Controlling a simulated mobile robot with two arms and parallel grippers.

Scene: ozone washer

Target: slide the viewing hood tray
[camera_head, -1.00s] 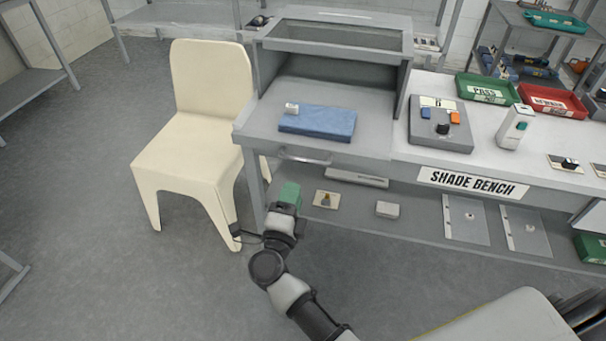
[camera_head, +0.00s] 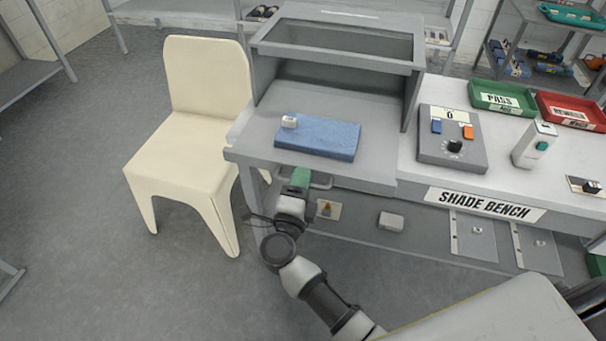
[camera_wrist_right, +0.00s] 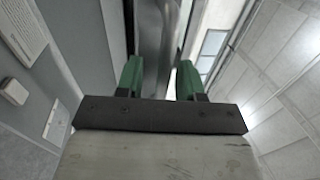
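The grey viewing hood (camera_head: 335,45) stands on the bench at the back. Its grey tray (camera_head: 378,170) lies beneath it and juts toward me, with a metal bar handle (camera_head: 321,182) along the front edge. A blue pad (camera_head: 335,141) with a small white block (camera_head: 289,121) on it lies on the tray. My right gripper (camera_head: 300,176), with green fingers, is at the left part of the handle. In the right wrist view the fingers (camera_wrist_right: 159,80) are apart, with the metal bar (camera_wrist_right: 158,40) between and beyond them. Contact cannot be told. My left gripper is not in view.
A cream chair (camera_head: 196,130) stands close to the left of the bench. A grey control box (camera_head: 452,150) and a white device (camera_head: 534,145) stand right of the hood. Floor at left front is clear.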

